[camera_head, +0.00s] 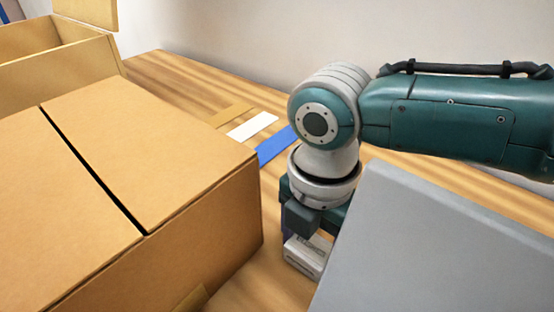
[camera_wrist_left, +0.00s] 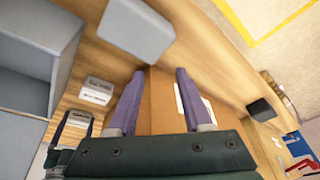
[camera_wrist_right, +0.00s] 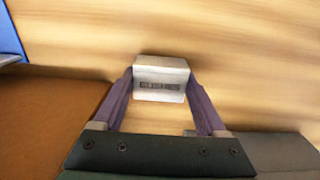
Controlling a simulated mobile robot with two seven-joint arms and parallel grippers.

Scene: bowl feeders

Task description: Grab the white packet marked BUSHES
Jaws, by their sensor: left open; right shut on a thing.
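My right gripper (camera_wrist_right: 160,82) is shut on a white packet (camera_wrist_right: 160,68), which sits between its two purple fingertips in the right wrist view. The packet's dark printing is too small to read. In the head view the white packet (camera_head: 307,257) shows low beside the grey bin, partly hidden under my right gripper (camera_head: 304,232). The left wrist view shows my left gripper (camera_wrist_left: 158,100) open and empty, with brown cardboard behind it. That view also shows another white packet (camera_wrist_left: 97,90) with a dark label, near the one my right gripper holds (camera_wrist_left: 80,117).
A large cardboard box (camera_head: 140,190) fills the left of the head view, with an open box (camera_head: 60,70) behind it. A grey bin (camera_head: 440,250) stands at the right. Flat blue (camera_head: 273,147) and white (camera_head: 252,126) pieces lie on the wooden table (camera_head: 170,75).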

